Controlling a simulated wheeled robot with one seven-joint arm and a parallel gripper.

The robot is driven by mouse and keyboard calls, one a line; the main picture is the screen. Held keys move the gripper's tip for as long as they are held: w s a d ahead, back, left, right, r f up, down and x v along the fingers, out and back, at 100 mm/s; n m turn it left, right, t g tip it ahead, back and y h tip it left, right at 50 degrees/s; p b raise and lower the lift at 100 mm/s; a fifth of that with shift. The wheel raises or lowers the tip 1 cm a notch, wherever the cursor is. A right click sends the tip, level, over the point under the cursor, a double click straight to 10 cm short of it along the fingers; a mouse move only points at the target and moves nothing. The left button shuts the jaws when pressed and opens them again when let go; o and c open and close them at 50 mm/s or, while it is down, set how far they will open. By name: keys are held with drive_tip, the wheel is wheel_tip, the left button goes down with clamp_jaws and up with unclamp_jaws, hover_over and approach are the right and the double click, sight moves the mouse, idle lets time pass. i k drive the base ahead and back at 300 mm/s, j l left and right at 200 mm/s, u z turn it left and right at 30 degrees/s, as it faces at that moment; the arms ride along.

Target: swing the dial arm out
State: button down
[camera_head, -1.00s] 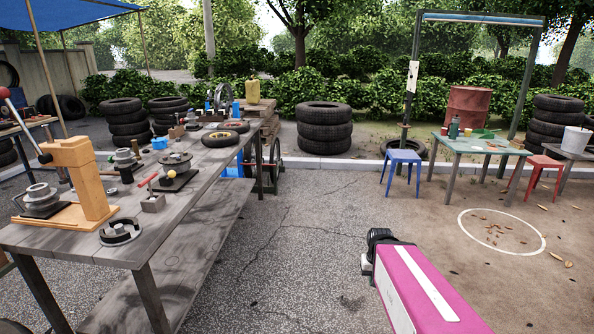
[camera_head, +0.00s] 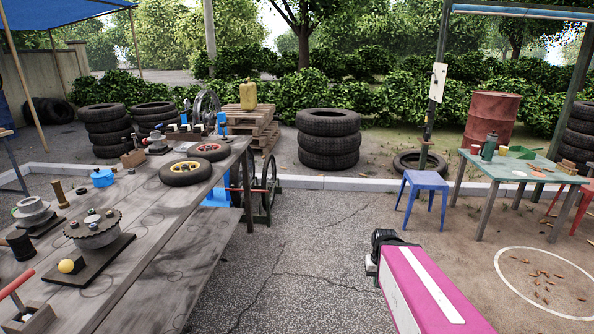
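I cannot make out a dial arm in this view. A bladed metal wheel (camera_head: 206,106) stands upright past the far end of the workbench, too small to read in detail. A cart with dark spoked wheels (camera_head: 268,187) and blue parts (camera_head: 216,195) stands beside the bench's far end, partly hidden by it. My pink arm link, with a black joint at its end, reaches in from the lower right over open ground. No gripper fingers show.
The grey workbench (camera_head: 165,225) fills the left, with a toothed disc device (camera_head: 96,230), a red-handled tool (camera_head: 22,300) and small tyres (camera_head: 186,173). A blue stool (camera_head: 425,190) and green table (camera_head: 510,172) stand right. Asphalt between is clear; a tyre stack (camera_head: 328,140) stands beyond.

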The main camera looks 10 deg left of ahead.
sight(187, 101)
drive_tip(key=i+l+u, duration=0.1)
drive_tip(key=i, duration=1.65)
drive_tip(key=i+u, duration=0.2)
drive_tip(key=i, duration=0.2)
drive_tip(key=i+l+u, duration=0.25)
drive_tip(key=i, duration=0.2)
drive_tip(key=i+l+u, duration=0.2)
drive_tip(key=i, duration=0.2)
